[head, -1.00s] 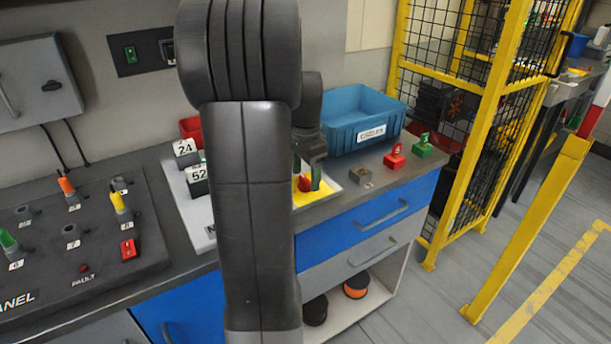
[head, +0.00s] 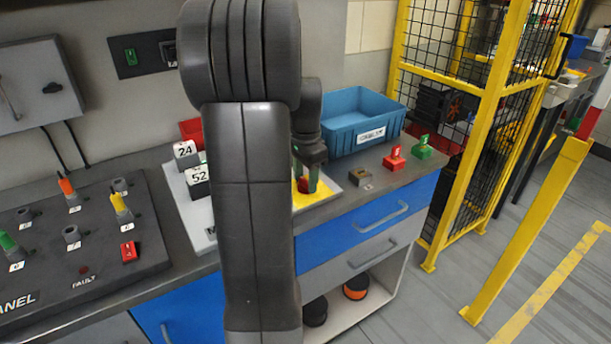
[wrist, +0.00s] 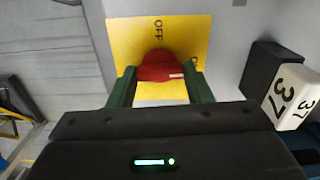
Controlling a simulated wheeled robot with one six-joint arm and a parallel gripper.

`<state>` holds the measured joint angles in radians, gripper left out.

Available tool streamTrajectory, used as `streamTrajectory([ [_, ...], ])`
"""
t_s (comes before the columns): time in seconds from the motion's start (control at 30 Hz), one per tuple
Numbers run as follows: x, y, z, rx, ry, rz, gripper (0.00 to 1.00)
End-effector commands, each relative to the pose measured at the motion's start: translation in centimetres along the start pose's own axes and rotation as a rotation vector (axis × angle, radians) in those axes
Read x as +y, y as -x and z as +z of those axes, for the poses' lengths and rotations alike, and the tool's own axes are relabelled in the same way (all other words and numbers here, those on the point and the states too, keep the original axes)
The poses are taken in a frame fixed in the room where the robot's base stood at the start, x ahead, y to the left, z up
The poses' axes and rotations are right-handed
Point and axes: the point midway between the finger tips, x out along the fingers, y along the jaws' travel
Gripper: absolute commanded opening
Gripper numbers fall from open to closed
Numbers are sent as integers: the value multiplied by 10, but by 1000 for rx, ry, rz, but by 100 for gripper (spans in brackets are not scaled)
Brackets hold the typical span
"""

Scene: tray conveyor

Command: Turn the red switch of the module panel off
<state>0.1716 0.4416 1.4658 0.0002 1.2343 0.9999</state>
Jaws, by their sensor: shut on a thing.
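The red switch (wrist: 158,66) sits on a yellow plate (wrist: 197,32) in the wrist view. The word OFF is printed on the plate above the knob, and a second label at right is partly hidden. A white mark shows on the knob's right side, away from OFF. My gripper (wrist: 160,88) has its two green fingers on either side of the knob and is shut on it. In the head view my gripper (head: 307,178) is down at the yellow plate (head: 326,192), mostly behind my arm. The pale module panel (head: 205,232) is partly covered by my arm.
Number blocks 24 (head: 184,150) and 52 (head: 198,177) stand left of my arm; block 37 (wrist: 294,97) is close at right in the wrist view. A blue bin (head: 345,138) stands behind. A dark panel (head: 45,255) with plugs lies at left.

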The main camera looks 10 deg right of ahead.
Motion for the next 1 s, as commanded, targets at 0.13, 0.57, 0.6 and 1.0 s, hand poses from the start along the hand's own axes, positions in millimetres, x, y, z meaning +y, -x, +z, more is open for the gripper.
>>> streamTrajectory([
  [0.13,0,2,0,0,81,0,23],
  [0.57,0,3,0,0,467,1,23],
  [0.6,0,3,0,0,504,0,23],
  [1.0,0,3,0,2,884,-1,23],
])
